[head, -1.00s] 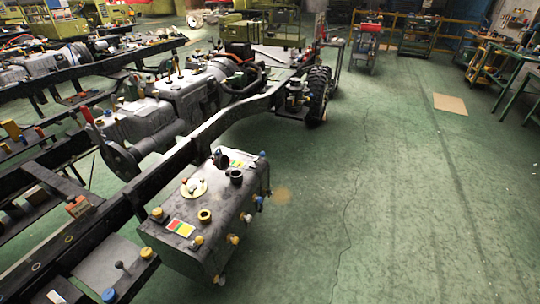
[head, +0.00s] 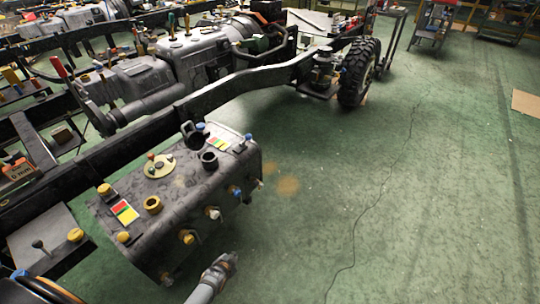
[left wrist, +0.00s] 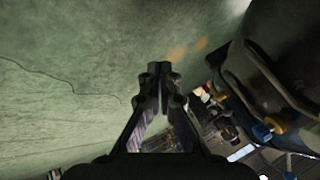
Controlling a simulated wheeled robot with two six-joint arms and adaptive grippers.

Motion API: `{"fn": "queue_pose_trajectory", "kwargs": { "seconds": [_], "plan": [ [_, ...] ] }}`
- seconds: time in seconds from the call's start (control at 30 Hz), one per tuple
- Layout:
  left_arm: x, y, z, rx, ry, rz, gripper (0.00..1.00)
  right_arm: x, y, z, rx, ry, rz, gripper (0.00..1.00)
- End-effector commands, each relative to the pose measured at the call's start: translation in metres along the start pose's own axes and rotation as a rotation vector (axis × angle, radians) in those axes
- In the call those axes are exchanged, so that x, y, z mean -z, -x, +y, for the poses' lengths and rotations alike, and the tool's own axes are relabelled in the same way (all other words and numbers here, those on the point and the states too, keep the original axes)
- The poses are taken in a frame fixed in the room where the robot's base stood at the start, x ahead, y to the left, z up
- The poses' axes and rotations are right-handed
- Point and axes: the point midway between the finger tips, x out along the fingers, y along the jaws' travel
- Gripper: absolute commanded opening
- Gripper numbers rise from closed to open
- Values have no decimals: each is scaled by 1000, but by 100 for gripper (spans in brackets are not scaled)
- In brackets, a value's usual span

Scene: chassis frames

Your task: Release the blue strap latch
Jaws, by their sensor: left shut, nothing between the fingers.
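The dark tank (head: 185,190) on the side of the chassis frame carries several small coloured knobs and fittings. Blue fittings show on its right side (head: 236,191) and near its far end (head: 249,136); I cannot tell which is the strap latch. My left gripper (head: 224,264) is low in the head view, in front of the tank's near right side and apart from it. In the left wrist view the left gripper (left wrist: 161,72) is shut and empty, pointing over the floor. A blue fitting (left wrist: 262,132) shows to its right there. My right gripper is not in view.
The long black chassis rail (head: 150,128) runs behind the tank, with an engine (head: 145,80) and a wheel (head: 358,72) beyond. Yellow and white fittings stick out of the tank's right side. The green floor (head: 400,200) to the right is clear.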

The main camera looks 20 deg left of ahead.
Motion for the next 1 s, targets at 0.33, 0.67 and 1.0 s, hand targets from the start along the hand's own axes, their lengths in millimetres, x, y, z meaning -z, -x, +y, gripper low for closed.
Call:
{"fn": "queue_pose_trajectory", "kwargs": {
  "seconds": [0.33, 0.67, 1.0],
  "plan": [
    [182, -38, -140, 539, -640, 299, 0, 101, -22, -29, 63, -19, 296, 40],
    [266, 36, -212, 997, -998, 282, 0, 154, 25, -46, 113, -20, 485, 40],
    [278, 55, -224, 1065, -1048, 260, 0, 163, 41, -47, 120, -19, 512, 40]
  ]
}}
